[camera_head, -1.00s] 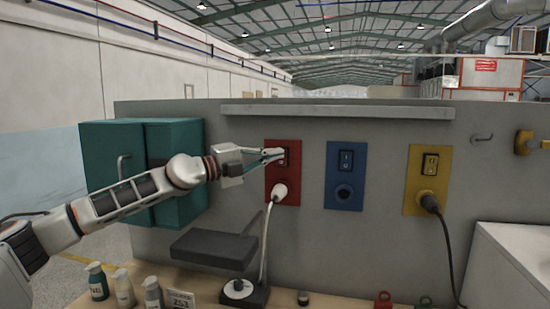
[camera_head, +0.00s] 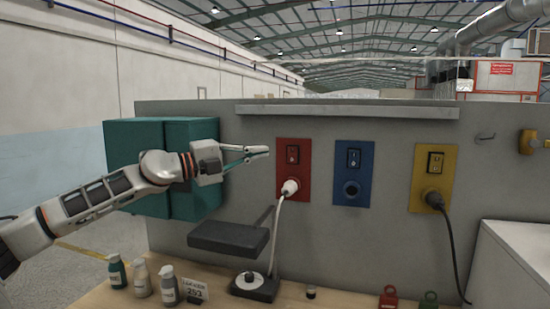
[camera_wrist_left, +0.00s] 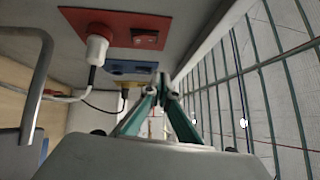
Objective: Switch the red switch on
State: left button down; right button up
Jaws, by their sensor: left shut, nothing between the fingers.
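The red panel (camera_head: 293,183) is on the grey wall, with a dark-framed red rocker switch (camera_head: 292,153) in its upper part and a white plug (camera_head: 290,187) in the socket below. My left gripper (camera_head: 267,151) is shut and empty, its tips just left of the red panel at about the switch's height, apart from it. In the left wrist view, the closed fingers (camera_wrist_left: 163,91) point past the red panel (camera_wrist_left: 75,18); the red switch (camera_wrist_left: 147,38) is unobstructed. Which way the rocker is tipped is too small to tell. My right gripper is out of view.
A blue panel (camera_head: 353,172) and a yellow panel (camera_head: 434,165) are to the right. A teal cabinet (camera_head: 135,160) with a handle is behind my left arm. A grey ledge (camera_head: 345,111) runs above the panels. Below, a lamp (camera_head: 228,238) and bottles (camera_head: 168,285) stand on the wooden table.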

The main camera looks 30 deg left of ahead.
pick_arm(q)
jog(key=shift+s+a+r+b, duration=0.15)
jog(key=shift+s+a, duration=0.1)
jog(key=shift+s, duration=0.4)
jog(key=shift+s+a+r+b, duration=0.15)
jog(key=shift+s+a, duration=0.1)
jog(key=shift+s, duration=0.35)
jog(key=shift+f, duration=0.1)
